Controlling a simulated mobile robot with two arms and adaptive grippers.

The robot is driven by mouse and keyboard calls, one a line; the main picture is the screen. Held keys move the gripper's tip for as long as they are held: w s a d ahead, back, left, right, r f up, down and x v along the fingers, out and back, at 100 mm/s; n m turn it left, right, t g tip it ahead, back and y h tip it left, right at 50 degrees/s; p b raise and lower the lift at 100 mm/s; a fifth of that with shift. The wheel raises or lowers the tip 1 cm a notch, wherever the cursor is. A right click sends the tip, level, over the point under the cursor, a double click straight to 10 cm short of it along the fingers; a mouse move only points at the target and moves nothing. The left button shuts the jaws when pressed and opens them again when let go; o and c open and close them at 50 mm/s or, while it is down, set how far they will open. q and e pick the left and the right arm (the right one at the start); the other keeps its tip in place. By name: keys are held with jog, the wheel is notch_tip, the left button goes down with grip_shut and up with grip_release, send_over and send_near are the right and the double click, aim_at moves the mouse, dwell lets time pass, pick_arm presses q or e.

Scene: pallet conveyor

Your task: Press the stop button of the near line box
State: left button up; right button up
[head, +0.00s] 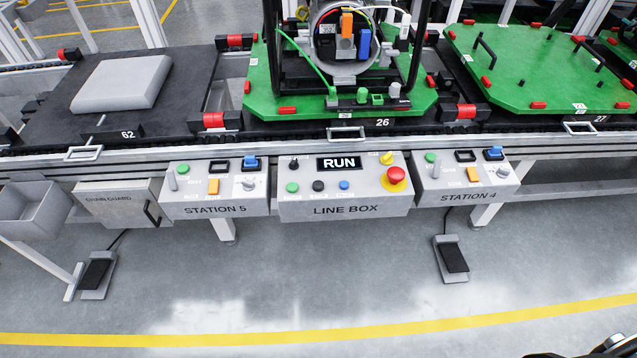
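The grey line box (345,209) hangs on the front of the conveyor, between two station boxes, with a display reading RUN (339,163). Its lower row holds a green button (292,188), a black button (318,186) and a blue button (344,185); their small labels are not readable. At its right are a big red mushroom button (396,175) on a yellow base and a yellow knob (387,158). A small black knob (294,163) is at upper left. Dark parts, probably of my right arm or gripper, are cut off at the bottom right corner. My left gripper is not in view.
The Station 5 box (217,207) and Station 4 box (465,196) flank the line box closely. Green pallets (285,104) and a dark pallet (190,85) lie on the conveyor behind. Two foot pedals (97,273) (452,258) stand on the floor. Floor in front is clear.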

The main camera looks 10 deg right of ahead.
grip_shut()
jog(key=shift+d, duration=0.1)
dwell(1.4)
